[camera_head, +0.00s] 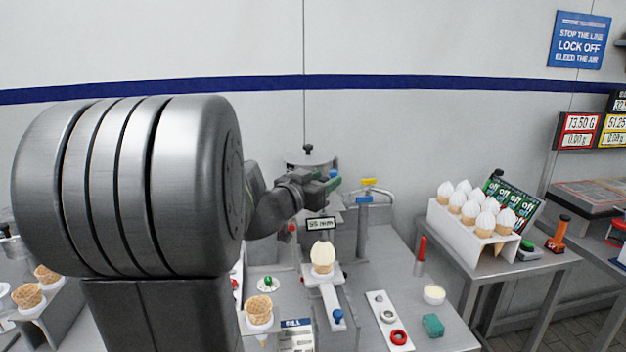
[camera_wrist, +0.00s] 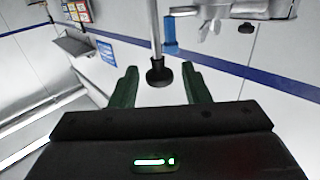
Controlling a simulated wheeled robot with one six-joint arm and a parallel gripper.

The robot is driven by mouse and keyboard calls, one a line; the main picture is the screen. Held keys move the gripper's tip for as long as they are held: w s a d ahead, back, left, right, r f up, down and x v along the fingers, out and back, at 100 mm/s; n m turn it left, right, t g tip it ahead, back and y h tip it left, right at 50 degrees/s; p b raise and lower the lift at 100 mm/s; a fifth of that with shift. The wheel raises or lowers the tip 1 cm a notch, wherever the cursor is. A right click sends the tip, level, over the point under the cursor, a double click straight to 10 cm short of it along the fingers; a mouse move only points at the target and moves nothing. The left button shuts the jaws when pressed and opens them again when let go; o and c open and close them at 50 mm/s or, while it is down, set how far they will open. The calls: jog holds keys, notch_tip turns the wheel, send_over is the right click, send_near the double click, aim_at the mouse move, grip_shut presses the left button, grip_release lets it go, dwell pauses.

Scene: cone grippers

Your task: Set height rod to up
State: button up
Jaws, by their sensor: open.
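My gripper (camera_head: 332,182) is open, with green fingertips, beside the upper part of the filling machine in the head view. In the wrist view, which looks upside down, my open gripper (camera_wrist: 161,88) has an upright metal rod with a black knob (camera_wrist: 158,72) between its fingers in the picture. The fingers do not visibly touch it. I take this to be the height rod; in the head view my gripper seems to hide it. A blue fitting (camera_wrist: 170,38) shows near it. A small display (camera_head: 321,224) stands below my gripper.
A filled cone (camera_head: 322,258) stands in a holder below the display. A blue-collared post (camera_head: 363,200) with a yellow top is right of my gripper. The hopper's black lid knob (camera_head: 308,148) is behind.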

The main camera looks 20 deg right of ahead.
jog(key=shift+w+d, duration=0.2)
jog(key=shift+d, duration=0.1)
grip_shut()
jog(key=shift+r, duration=0.1)
jog(key=shift+r+p, duration=0.8)
jog(key=shift+p, duration=0.75)
jog(key=shift+r, duration=0.1)
grip_release()
